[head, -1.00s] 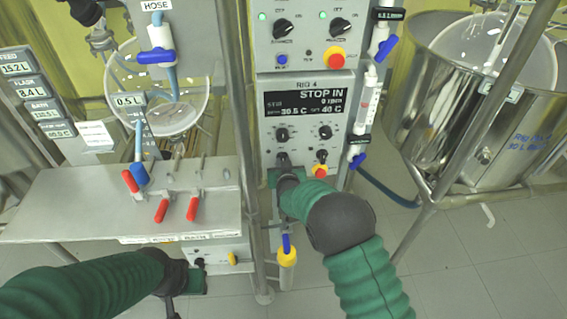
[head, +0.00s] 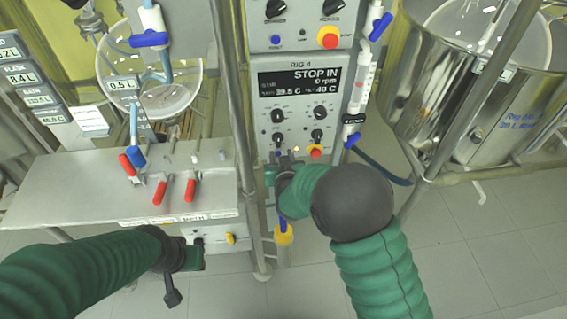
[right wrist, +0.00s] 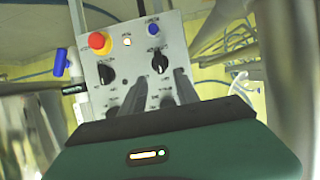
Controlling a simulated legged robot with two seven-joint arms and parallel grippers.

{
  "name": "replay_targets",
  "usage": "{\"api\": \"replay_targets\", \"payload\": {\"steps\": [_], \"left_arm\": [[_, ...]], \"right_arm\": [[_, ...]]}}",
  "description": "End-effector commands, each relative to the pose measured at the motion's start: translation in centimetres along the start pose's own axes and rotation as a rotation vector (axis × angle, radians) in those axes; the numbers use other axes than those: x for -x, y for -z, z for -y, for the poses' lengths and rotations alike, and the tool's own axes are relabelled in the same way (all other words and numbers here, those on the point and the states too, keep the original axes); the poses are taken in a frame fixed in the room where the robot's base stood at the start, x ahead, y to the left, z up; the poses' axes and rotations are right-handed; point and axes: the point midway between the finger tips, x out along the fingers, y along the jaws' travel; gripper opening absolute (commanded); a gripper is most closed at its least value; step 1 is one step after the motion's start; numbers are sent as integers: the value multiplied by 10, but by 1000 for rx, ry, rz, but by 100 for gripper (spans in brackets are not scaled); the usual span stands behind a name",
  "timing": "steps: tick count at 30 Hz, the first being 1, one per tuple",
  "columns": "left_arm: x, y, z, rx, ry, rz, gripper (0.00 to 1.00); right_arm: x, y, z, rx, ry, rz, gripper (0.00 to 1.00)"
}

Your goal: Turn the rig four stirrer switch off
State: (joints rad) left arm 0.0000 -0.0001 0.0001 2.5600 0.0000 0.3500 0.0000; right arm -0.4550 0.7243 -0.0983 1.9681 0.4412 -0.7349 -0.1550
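The rig four control box (head: 300,100) stands upright in the middle of the head view. Its display (head: 299,82) reads "STOP IN" and "0 rpm". A lower left black switch (head: 278,137) and a lower right one (head: 318,138) sit under two dials. My right gripper (head: 283,164) is just below the lower left switch. In the right wrist view the box appears inverted, and my right gripper (right wrist: 159,80) has its fingers apart, with a black switch (right wrist: 160,62) just beyond the tips; contact is unclear. My left gripper (head: 192,256) is low by the bench; its fingers are unclear.
A red and yellow stop button (head: 315,152) and a small lit lamp (right wrist: 127,41) are near the switches. A steel bench (head: 90,195) with red-handled valves stands left. A steel vessel (head: 470,110) stands right. Metal posts flank the box.

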Motion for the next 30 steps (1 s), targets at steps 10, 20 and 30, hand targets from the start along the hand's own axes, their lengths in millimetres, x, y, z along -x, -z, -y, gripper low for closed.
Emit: {"api": "replay_targets", "payload": {"steps": [10, 20, 30], "left_arm": [[11, 2, 0, 0, 0, 0, 36], [10, 2, 0, 0, 0, 0, 36], [11, 2, 0, 0, 0, 0, 36]], "right_arm": [[70, 0, 0, 0, 0, 2, 37], [73, -2, 0, 1, -1, 2, 37], [92, -18, -29, -30, 21, 175, 37]]}}
